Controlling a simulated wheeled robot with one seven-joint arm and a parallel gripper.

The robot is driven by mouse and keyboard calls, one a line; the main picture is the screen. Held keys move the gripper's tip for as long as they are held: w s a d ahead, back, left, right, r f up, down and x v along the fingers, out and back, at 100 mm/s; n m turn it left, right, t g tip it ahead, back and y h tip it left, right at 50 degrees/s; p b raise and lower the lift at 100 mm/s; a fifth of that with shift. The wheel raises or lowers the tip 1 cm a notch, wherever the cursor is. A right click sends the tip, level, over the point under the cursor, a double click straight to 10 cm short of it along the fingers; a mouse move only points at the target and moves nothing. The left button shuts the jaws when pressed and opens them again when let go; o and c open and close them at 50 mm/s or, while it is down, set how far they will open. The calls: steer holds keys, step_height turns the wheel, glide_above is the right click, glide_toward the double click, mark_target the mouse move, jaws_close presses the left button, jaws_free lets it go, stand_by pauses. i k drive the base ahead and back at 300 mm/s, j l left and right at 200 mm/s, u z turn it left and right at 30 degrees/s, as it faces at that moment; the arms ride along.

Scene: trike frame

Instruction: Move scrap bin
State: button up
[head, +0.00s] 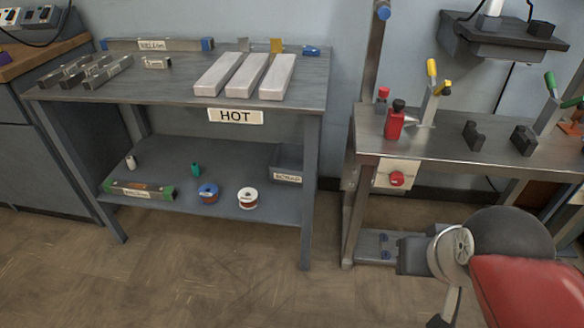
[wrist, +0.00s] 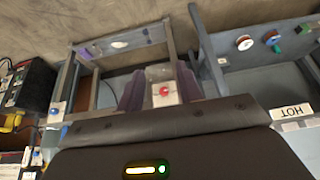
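The scrap bin is a small grey open-topped bin (head: 287,165) with a white label on its front. It stands at the right end of the lower shelf (head: 225,205) of the table marked HOT, beside the right front leg. In the wrist view, which looks upside down, a pale label near the shelf (wrist: 222,61) seems to be the bin's; the rest is unclear. My gripper (wrist: 160,88) is open, its two dark fingers apart with nothing held. A red button on a pale plate shows beyond them. The gripper is away from the bin, over by the right-hand workbench.
A white spool (head: 247,198), a blue-rimmed spool (head: 208,192) and a green item (head: 195,169) stand left of the bin. Pale bars (head: 245,76) lie on the tabletop. The workbench (head: 450,155) carries a red bottle (head: 394,122) and clamps. Floor (head: 230,270) before the table is clear.

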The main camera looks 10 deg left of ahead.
mark_target(286, 167)
steer(key=i+u, duration=0.1)
steer(key=u, duration=0.3)
steer(key=i+j+u, duration=0.1)
steer(key=u, duration=0.3)
steer(key=i+u, duration=0.1)
steer(key=u, duration=0.35)
steer(key=i+u, duration=0.1)
steer(key=u, duration=0.3)
steer(key=i+l, duration=0.35)
steer(key=i, duration=0.15)
